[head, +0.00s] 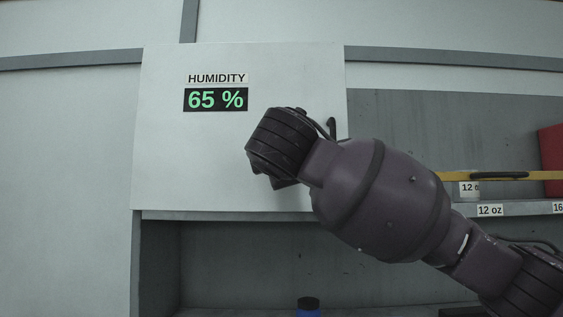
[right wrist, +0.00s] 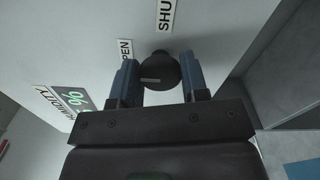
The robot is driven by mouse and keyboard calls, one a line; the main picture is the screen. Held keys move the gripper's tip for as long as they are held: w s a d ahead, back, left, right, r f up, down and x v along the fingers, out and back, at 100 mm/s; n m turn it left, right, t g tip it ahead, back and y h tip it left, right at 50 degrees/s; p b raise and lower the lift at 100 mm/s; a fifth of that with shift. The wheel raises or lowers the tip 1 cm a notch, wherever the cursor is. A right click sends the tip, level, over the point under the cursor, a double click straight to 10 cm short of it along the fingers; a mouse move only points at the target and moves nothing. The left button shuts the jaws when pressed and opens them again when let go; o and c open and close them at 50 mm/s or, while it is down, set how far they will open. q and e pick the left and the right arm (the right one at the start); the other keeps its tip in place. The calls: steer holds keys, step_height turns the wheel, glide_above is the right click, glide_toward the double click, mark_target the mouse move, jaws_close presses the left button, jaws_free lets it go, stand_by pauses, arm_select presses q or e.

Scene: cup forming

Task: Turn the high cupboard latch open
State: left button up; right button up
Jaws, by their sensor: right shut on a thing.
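The high cupboard door (head: 190,160) is a pale panel and looks closed in the head view. The latch (right wrist: 164,66) is a dark round knob on the door in the right wrist view. My right gripper (right wrist: 160,76) is shut on the latch, one blue-grey finger on each side. An OPEN label (right wrist: 125,50) and a SHUT label (right wrist: 165,14) sit beside the knob, both partly cut off or covered. In the head view my right arm hides the latch and the fingers. My left gripper is not in view.
A humidity display (head: 215,99) on the door reads 65 %. To the right is an open shelf (head: 530,208) with size labels, a yellow bar (head: 460,176) and a red object (head: 551,160).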

steer(key=o, duration=0.9)
steer(key=shift+o, duration=0.2)
steer(key=shift+s, duration=0.1)
arm_select(q)
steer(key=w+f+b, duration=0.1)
steer(key=b, duration=0.2)
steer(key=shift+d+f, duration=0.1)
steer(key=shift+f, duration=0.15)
arm_select(e)
steer(key=s, duration=1)
steer(key=shift+s, duration=0.35)
